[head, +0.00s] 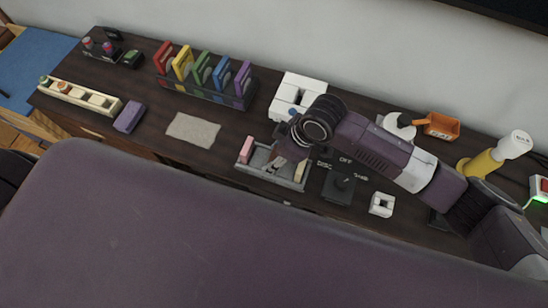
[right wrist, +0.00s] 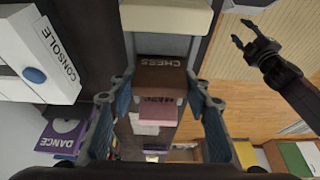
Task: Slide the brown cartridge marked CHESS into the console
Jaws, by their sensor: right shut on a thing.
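The brown cartridge (right wrist: 161,72) marked CHESS is between the fingers of my right gripper (right wrist: 160,88), which is shut on it. In the head view my right gripper (head: 281,160) is low over the grey tray (head: 283,181), and the cartridge is mostly hidden there. I cannot tell whether it touches the tray. The white console (head: 302,87) stands behind the tray, partly covered by my right arm. Its CONSOLE label shows at the left of the right wrist view (right wrist: 45,65). My left gripper (right wrist: 246,38) is open and empty in the right wrist view.
A pink cartridge (head: 245,149) and a cream one (head: 300,171) are in the tray. A black joystick box (head: 339,188) stands right of it. A rack (head: 200,95) of coloured cartridges is at the back left. A beige cloth (head: 193,130) lies left of the tray.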

